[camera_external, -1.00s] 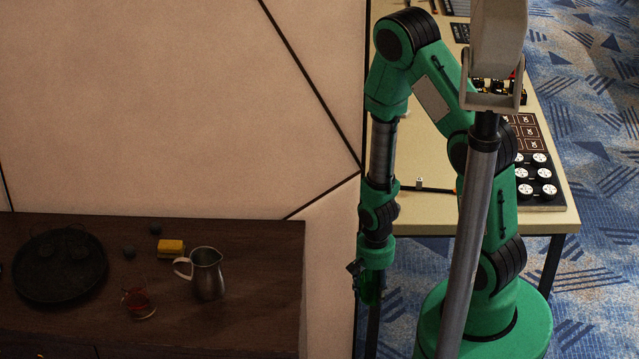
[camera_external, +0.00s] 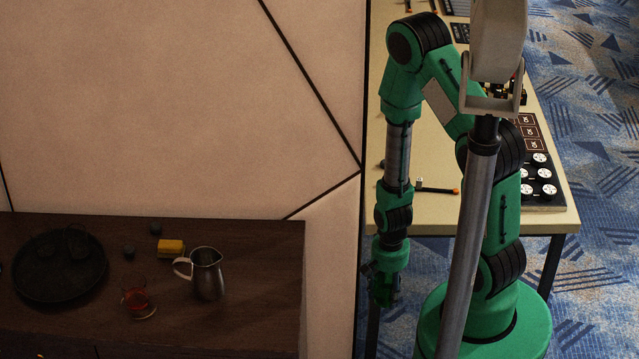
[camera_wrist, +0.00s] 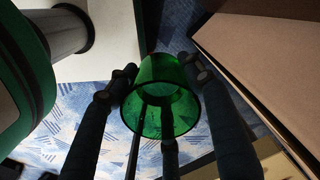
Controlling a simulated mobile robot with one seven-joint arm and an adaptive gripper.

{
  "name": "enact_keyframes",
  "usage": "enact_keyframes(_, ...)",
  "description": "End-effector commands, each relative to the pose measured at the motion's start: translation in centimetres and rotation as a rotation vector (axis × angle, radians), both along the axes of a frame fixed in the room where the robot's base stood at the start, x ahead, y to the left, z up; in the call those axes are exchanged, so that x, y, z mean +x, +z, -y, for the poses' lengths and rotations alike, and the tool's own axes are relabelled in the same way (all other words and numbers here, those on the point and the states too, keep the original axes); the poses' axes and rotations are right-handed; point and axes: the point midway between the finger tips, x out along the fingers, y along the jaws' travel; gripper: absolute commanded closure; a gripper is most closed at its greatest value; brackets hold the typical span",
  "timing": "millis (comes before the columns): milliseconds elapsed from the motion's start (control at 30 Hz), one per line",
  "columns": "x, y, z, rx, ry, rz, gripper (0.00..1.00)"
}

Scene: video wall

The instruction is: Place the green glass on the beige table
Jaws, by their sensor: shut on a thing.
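The green glass (camera_wrist: 158,98) is see-through and sits between the fingers of my gripper (camera_wrist: 163,74) in the wrist view. My gripper is shut on it. In the external view my gripper (camera_external: 384,284) hangs low, in front of the near edge of the beige table (camera_external: 432,216) and below its top in the picture. The green glass is hard to tell from my green gripper there. The beige table stands behind my arm, which hides part of its top.
A black tray with white round pieces (camera_external: 539,180) and an orange-tipped tool (camera_external: 437,190) lie on the beige table. The table's left front is mostly bare. A partition wall (camera_external: 180,110) stands left of my arm. A dark cabinet (camera_external: 230,318) holds a metal jug (camera_external: 208,275) and a red glass (camera_external: 136,300).

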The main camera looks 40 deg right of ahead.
Motion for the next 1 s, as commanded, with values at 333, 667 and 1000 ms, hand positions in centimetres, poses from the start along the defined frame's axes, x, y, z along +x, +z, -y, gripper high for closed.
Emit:
enact_keyframes(333,-0.7,1.0,2.6,0.000,-0.056,0.000,0.84)
enact_keyframes(667,-1.2,2.1,4.7,0.000,-0.097,0.001,0.84)
enact_keyframes(1000,-2.4,3.9,8.2,-0.001,-0.167,0.002,0.84)
